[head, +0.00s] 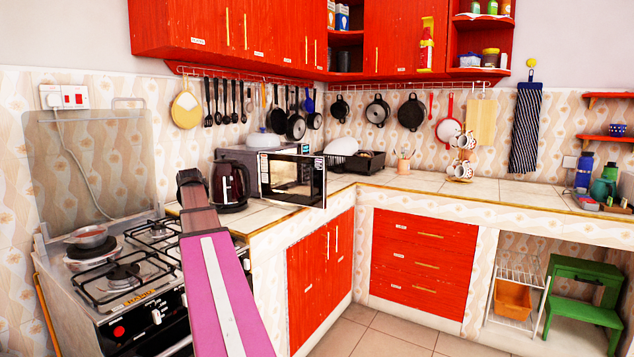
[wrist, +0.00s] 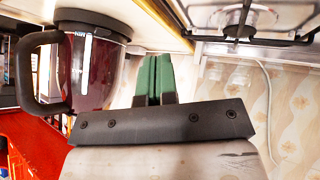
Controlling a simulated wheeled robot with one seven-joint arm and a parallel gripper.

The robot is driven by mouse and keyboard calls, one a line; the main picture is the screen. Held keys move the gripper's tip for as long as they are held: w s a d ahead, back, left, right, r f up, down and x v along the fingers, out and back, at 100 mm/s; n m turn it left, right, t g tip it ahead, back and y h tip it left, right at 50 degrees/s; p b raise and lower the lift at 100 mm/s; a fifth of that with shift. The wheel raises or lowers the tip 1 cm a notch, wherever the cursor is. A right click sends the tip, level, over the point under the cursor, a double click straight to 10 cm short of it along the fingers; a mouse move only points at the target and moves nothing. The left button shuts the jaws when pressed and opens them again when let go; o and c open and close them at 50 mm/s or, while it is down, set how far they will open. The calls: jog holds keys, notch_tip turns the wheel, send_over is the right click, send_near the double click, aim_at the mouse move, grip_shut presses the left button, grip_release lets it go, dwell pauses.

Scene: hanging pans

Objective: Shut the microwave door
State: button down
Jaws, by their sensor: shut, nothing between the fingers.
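The microwave (head: 249,160) is a grey box on the counter in the corner, left of the dish rack. Its dark-framed door (head: 318,187) with a reflecting window stands open, its right end reaching out over the counter's front edge. My gripper (head: 189,177) is left of the kettle and of the microwave, apart from the door. In the wrist view its green fingers (wrist: 152,78) are together and empty. The microwave cannot be made out clearly in the wrist view.
A dark red kettle (head: 229,184) stands between my gripper and the microwave; it is close by in the wrist view (wrist: 90,70). The stove (head: 125,270) is at the left. Red cabinets (head: 322,250) are below the counter. The tiled floor (head: 380,335) in front is clear.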

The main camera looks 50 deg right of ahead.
jog(key=s+d+g+h, duration=0.1)
jog(key=s+d+h, duration=0.3)
jog(key=d, duration=0.5)
jog(key=s+d+g+h, duration=0.1)
jog(key=s+d+h, duration=0.2)
jog(key=s+d, duration=0.4)
jog(key=n+g+h, duration=0.2)
jog(key=n+h, duration=0.1)
jog(key=h, duration=0.4)
send_near(322, 179)
jog(key=x, duration=0.7)
jog(key=shift+w+d+r, duration=0.1)
jog(key=shift+d+r, duration=0.05)
jog(key=shift+d, duration=0.1)
